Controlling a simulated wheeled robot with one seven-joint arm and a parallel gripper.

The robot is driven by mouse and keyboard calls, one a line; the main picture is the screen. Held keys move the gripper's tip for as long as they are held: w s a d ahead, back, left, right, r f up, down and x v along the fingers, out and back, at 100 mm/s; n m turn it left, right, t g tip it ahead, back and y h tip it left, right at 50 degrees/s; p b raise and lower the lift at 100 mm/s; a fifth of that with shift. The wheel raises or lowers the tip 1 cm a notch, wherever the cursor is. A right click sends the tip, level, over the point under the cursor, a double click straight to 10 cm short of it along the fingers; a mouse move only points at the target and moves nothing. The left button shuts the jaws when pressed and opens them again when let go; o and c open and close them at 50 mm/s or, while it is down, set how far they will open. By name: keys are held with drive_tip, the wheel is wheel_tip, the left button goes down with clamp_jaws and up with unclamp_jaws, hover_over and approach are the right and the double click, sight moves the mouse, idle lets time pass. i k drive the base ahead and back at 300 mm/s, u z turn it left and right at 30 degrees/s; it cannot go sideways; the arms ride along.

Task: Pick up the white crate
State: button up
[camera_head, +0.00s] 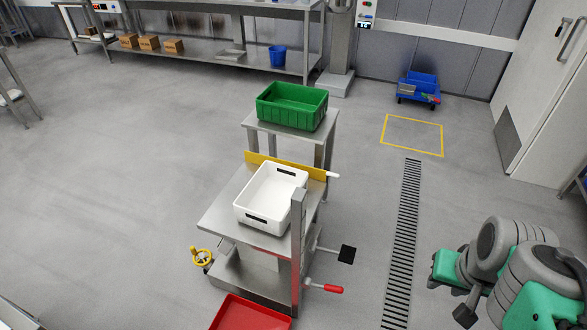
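The white crate (270,197) is an open rectangular box with dark handle slots in its end walls. It sits upright on the steel top of a small cart (222,212) near the middle of the view, and it looks empty. My green and grey arm is at the lower right, apart from the crate, across the floor drain. Small dark parts of my gripper (464,314) show at the arm's lower left end. I cannot make out whether its fingers are open or shut. Nothing is seen held in it.
A yellow bar (300,170) runs behind the crate; a grey post (298,235) rises at its front right. A green crate (292,106) stands on a table behind. A red tray (250,313) is below the cart. A red-tipped lever (325,287) and black pad (347,253) stick out right.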

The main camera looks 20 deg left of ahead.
sight(263, 204)
drive_tip(key=i, duration=3.05)
drive_tip(key=u, duration=5.15)
drive_tip(key=i, duration=0.5)
